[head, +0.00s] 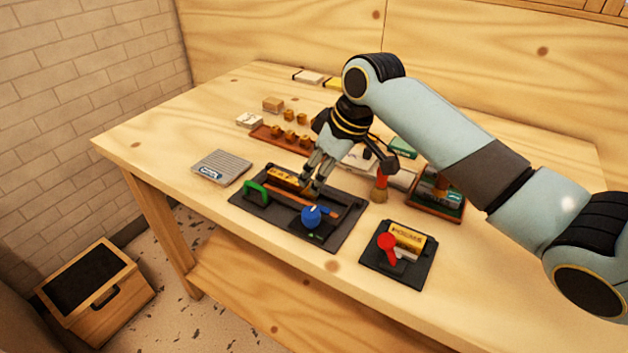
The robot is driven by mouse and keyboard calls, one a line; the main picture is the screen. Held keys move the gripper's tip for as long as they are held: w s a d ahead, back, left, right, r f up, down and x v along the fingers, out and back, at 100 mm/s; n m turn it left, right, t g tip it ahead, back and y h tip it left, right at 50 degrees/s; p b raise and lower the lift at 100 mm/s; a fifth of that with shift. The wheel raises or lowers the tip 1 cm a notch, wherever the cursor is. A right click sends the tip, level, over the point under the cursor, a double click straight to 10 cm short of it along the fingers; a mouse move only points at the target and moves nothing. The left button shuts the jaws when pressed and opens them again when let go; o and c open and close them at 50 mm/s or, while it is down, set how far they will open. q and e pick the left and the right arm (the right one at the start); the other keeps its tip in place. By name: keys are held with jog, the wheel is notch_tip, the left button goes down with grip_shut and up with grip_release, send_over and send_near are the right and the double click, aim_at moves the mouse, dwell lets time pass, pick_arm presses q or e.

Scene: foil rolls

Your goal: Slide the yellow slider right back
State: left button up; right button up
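A dark board (344,233) lies near the front middle of the table. On it are a yellow piece (284,176) at the back left, a long brown rail, a green handle (256,190) and a blue knob (311,216). I cannot tell for sure which part is the yellow slider; the yellow piece fits best. My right gripper (312,187) points down over the board, its fingertips by the right end of the yellow piece. The fingers hide part of the rail, and contact is unclear. The finger gap is too small to judge. My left gripper is out of view.
A smaller dark board (376,274) with a red lever (389,246) stands to the right. A grey ribbed plate (222,166) lies to the left. Behind are a brown tray (265,133) with small blocks and an orange-topped object (380,184). The table's front left is clear.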

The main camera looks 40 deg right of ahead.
jog(key=x, duration=0.2)
jog(key=shift+w+a+f, duration=0.1)
jog(key=shift+w+f, duration=0.05)
jog(key=shift+f, duration=0.35)
jog(key=c, duration=0.3)
grip_shut()
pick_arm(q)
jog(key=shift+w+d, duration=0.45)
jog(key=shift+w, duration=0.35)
